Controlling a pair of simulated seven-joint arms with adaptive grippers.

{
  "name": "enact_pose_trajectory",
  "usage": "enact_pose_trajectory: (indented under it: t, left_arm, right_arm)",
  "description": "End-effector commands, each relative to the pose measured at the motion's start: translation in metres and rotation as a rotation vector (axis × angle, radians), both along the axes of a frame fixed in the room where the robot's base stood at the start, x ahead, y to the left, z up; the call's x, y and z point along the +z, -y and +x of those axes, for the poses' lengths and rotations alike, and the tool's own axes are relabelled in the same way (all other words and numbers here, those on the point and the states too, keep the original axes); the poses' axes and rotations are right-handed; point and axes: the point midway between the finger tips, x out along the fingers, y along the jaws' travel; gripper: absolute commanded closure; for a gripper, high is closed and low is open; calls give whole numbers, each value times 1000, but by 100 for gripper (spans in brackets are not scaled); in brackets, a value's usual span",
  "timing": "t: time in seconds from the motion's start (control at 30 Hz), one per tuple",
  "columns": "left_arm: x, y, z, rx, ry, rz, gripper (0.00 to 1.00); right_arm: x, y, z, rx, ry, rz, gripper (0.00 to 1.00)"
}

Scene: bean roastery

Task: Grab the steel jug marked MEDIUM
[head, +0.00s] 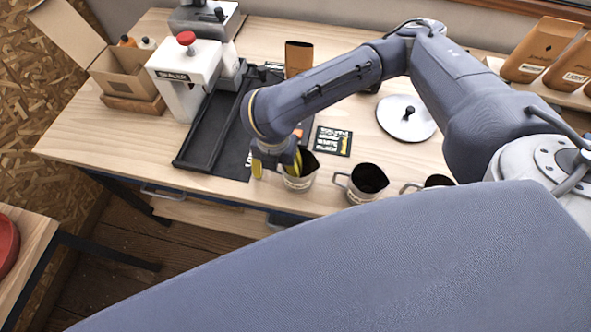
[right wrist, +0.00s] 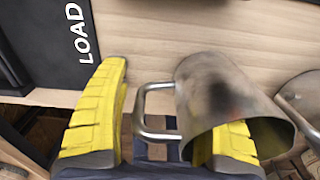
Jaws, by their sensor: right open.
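Three steel jugs stand in a row along the front of the bench: a left jug (head: 299,182), a middle jug (head: 367,183) and a right jug (head: 438,181), partly hidden by my arm. I cannot read their labels. My right gripper (head: 277,165) is open at the left jug. In the right wrist view, its yellow fingers (right wrist: 160,108) lie either side of that jug's handle (right wrist: 141,112). One finger is apart from the jug; the other overlaps its mouth (right wrist: 220,95), and I cannot tell how deep it is. My left gripper is out of view.
A black tray (head: 200,148) and a dark mat marked LOAD (right wrist: 55,40) lie left of the jugs. The bench's front edge is close to the jugs.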

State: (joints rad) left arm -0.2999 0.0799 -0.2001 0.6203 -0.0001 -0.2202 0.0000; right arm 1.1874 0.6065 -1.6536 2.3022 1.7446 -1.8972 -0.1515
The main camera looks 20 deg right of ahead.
Motion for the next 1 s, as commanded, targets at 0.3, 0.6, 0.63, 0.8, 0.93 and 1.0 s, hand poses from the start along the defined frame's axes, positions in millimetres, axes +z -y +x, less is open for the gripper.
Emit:
enact_pose_trajectory:
  t: [0.3, 0.6, 0.63, 0.8, 0.93, 1.0]
  left_arm:
    - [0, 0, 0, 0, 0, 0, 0]
    - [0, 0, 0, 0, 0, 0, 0]
    - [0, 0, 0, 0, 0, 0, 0]
    - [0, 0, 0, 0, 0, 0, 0]
    - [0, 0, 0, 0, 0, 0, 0]
    - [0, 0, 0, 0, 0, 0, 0]
  right_arm:
    - [0, 0, 0, 0, 1, -1, 48]
    - [0, 0, 0, 0, 1, -1, 83]
    - [0, 0, 0, 0, 1, -1, 87]
    - [0, 0, 0, 0, 1, 0, 100]
    - [0, 0, 0, 0, 1, 0, 100]
    - [0, 0, 0, 0, 1, 1, 100]
